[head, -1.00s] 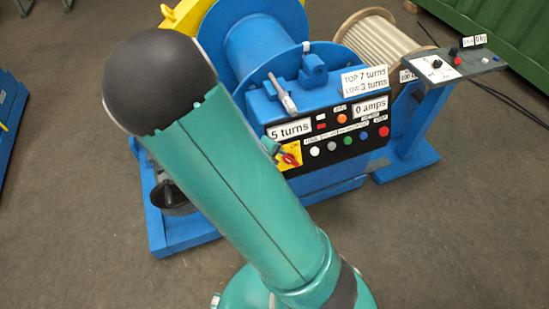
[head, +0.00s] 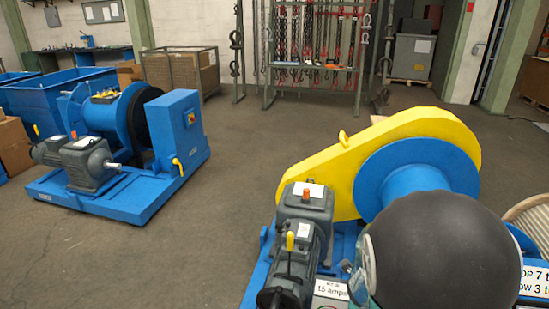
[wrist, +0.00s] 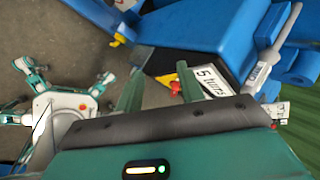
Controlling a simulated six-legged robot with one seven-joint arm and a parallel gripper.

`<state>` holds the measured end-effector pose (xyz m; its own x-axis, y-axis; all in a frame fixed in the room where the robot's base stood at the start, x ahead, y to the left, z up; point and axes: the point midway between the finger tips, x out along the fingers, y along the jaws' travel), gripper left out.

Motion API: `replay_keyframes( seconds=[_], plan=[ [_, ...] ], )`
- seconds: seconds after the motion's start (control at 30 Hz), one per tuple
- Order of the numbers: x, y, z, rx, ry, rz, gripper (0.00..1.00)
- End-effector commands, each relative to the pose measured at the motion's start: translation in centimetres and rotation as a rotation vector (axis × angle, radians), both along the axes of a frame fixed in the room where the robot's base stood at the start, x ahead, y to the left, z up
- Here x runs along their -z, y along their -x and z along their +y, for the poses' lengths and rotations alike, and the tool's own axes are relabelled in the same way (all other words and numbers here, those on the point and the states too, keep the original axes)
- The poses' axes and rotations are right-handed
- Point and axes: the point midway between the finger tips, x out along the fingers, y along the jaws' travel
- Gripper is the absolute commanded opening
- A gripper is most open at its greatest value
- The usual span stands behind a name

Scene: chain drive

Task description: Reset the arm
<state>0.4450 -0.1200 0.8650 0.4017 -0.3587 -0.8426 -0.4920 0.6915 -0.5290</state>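I cannot tell whether a fingertip touches the panel. In the head view, the dark ball-shaped joint of my arm is at the lower right, in front of the blue drum (head: 400,168) and yellow chain guard (head: 400,140). My gripper is outside the head view.
The near winch has a grey motor (head: 290,262) with a yellow-tipped lever. A second blue winch (head: 125,185) stands at the left. A rack with hanging chains (head: 315,50) is at the back. The floor (head: 235,160) between the winches is clear.

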Motion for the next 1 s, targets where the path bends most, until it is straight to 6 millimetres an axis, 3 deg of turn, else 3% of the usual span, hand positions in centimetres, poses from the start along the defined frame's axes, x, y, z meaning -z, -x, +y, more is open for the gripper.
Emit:
replay_keyframes(
  seconds=[0.1, 0.23, 0.37, 0.5, 0.67, 0.8, 1.0],
  plan=[
    [-4.3, -2.0, 4.3, -0.334, -0.041, -0.059, 0.38],
    [-9.0, -2.3, 8.7, -0.702, -0.017, -0.109, 0.38],
    [-13.7, -0.7, 12.2, -1.06, 0.072, -0.14, 0.38],
    [-17.8, 2.6, 14.7, -1.421, 0.235, -0.127, 0.38],
    [-21.1, 7.5, 15.4, -1.783, 0.483, -0.025, 0.38],
    [-23.0, 11.8, 14.3, -2.022, 0.714, 0.154, 0.38],
    [-24.3, 15.4, 12.3, -2.174, 0.899, 0.385, 0.38]
  ],
)
